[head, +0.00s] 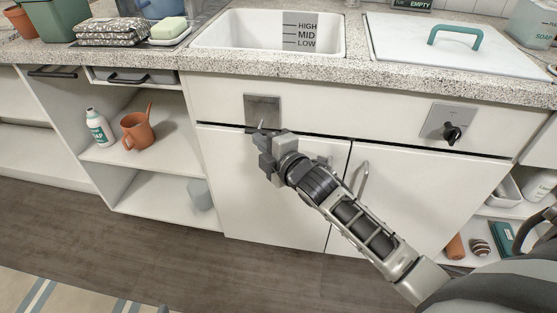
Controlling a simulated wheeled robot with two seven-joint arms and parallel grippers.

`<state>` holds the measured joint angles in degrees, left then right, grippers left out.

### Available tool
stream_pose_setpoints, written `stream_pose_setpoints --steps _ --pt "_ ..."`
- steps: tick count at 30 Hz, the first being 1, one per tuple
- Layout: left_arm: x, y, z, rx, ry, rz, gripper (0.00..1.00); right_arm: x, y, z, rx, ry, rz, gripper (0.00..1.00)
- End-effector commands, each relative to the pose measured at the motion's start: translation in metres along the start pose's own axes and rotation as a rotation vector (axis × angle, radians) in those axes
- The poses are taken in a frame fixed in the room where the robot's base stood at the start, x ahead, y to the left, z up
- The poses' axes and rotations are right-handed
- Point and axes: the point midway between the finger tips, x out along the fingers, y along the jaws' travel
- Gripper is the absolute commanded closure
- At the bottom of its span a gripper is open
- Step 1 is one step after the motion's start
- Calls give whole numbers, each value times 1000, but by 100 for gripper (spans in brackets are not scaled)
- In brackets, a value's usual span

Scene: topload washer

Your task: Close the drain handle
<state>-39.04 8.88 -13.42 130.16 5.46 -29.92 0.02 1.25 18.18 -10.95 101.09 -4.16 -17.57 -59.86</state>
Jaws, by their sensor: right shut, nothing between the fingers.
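A square grey metal plate (262,106) is on the white cabinet front below the open sink basin (262,36). A thin light lever end shows at its lower edge; the rest of any handle there is hidden by my gripper or too small to tell. My right gripper (263,147) is shut and empty, just below this plate. I cannot tell whether it touches the lever. A second grey plate with a black handle (452,133) is farther right on the cabinet front, apart from my gripper. My left gripper is not in view.
A white lid (400,48) with a teal handle covers the right basin. Cabinet doors (268,205) with metal pulls lie below. Open shelves at left hold a bottle (99,128) and an orange jug (138,130).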

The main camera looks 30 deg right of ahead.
Motion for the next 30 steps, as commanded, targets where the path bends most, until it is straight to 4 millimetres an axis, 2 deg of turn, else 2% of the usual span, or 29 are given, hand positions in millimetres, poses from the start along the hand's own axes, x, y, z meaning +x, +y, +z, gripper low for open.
stream_pose_setpoints --steps 1,3,9,13,18,26,29,30 --pt "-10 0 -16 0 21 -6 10 -6 4 -13 7 9 -4 100" --pt "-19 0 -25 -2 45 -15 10 -16 2 -22 6 14 -7 100" --pt "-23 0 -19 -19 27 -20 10 -64 -1 -21 4 16 -8 100" --pt "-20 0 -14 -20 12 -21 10 -88 -1 -21 5 16 -6 100" --pt "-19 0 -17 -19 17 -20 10 -105 -1 -20 5 15 -5 100" --pt "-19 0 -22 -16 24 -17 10 -110 -1 -22 27 15 -12 100" --pt "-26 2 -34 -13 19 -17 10 -123 -6 -32 198 8 -71 100" --pt "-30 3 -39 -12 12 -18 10 -132 -10 -39 321 -2 -113 100"
